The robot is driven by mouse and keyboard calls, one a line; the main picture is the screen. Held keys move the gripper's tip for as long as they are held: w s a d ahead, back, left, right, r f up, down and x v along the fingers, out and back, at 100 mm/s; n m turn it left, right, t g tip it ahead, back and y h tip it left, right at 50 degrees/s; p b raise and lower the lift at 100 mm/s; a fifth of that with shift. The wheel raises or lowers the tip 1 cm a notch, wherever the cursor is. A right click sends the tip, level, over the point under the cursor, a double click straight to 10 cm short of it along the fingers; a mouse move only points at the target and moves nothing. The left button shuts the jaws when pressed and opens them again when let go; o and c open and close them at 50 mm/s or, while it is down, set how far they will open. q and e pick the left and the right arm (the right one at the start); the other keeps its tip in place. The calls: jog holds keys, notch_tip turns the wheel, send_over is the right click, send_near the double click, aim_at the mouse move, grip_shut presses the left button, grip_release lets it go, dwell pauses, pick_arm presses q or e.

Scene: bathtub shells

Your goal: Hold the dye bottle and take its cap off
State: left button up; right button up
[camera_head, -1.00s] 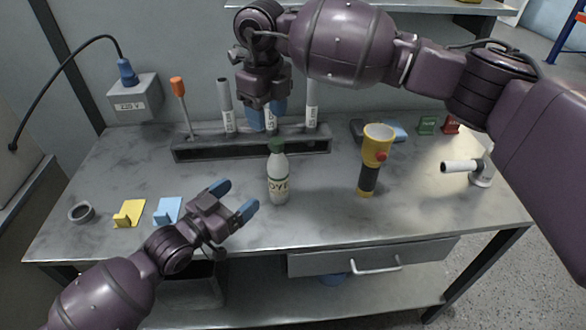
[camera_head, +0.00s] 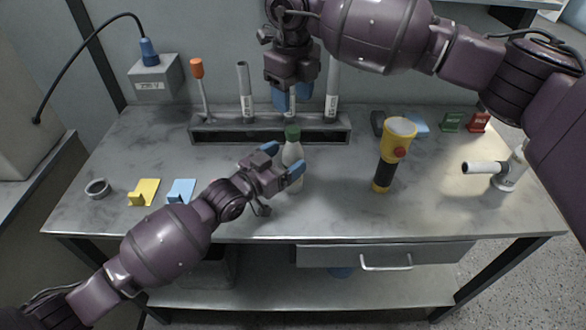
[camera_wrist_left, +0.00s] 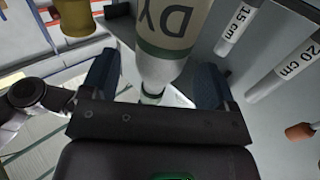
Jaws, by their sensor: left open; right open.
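The dye bottle (camera_head: 292,155) stands upright on the table, white with a green cap (camera_head: 292,132) on top. My left gripper (camera_head: 284,160) is open at the bottle, its blue fingers on either side of it. The left wrist view shows the bottle (camera_wrist_left: 172,45) with its "DY" label between the two spread fingers; I see no clear contact. The bottle's lower part is partly hidden by my left gripper in the head view. My right gripper (camera_head: 290,102) is open and points down above the cap, apart from it.
A rack (camera_head: 220,131) with labelled tubes and an orange-topped tool stands behind the bottle. A yellow flashlight (camera_head: 386,160) stands to the right. A white pipe fitting (camera_head: 508,172) is farther right. Yellow (camera_head: 143,192) and blue (camera_head: 181,190) pieces and a grey ring (camera_head: 97,188) lie left.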

aim_at(293, 129)
pick_arm(q)
jog(key=shift+x, duration=1.4)
grip_shut()
pick_arm(e)
jog(key=m, duration=1.3)
jog(key=shift+m, duration=0.3)
jog(key=m, duration=1.3)
jog(key=shift+f, duration=4)
